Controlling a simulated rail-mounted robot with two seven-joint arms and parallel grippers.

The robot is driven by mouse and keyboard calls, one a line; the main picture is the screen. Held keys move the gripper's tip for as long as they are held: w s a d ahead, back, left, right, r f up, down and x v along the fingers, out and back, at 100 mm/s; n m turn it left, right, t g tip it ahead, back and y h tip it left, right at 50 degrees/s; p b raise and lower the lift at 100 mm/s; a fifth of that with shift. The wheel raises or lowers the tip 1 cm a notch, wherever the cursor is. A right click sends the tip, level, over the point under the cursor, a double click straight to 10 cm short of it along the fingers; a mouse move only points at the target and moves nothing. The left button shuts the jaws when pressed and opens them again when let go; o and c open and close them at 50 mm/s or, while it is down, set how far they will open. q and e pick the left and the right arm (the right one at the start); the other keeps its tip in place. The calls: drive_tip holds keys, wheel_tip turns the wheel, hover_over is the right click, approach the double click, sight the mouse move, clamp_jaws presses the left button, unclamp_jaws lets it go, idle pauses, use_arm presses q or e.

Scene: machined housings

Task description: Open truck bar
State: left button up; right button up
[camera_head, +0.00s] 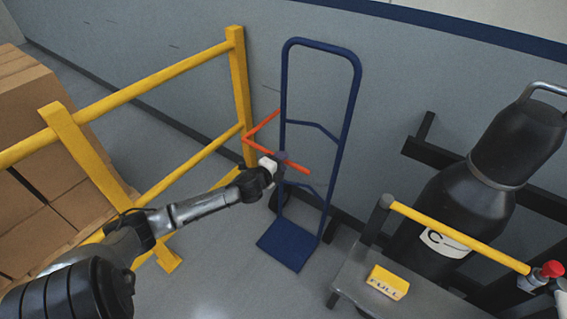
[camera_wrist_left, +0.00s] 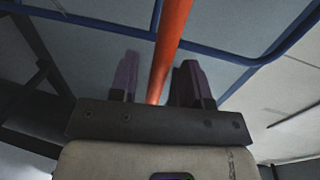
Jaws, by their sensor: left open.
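An orange bar (camera_head: 262,124) is on a blue hand truck (camera_head: 285,90) standing against the grey wall. The bar bends at its left end, and one length runs across the truck's frame to the right. My left gripper (camera_head: 282,160) is at this crossing length. In the left wrist view the orange bar (camera_wrist_left: 170,40) passes between the two open fingers of my left gripper (camera_wrist_left: 158,82). I cannot tell whether either finger touches it. The gripper hides a short part of the bar in the head view. My right gripper is not in view.
A yellow guard rail (camera_head: 150,85) stands at left before stacked cardboard boxes (camera_head: 40,110).

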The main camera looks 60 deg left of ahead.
use_arm(q)
drive_tip(key=shift+x, duration=0.8)
clamp_jaws()
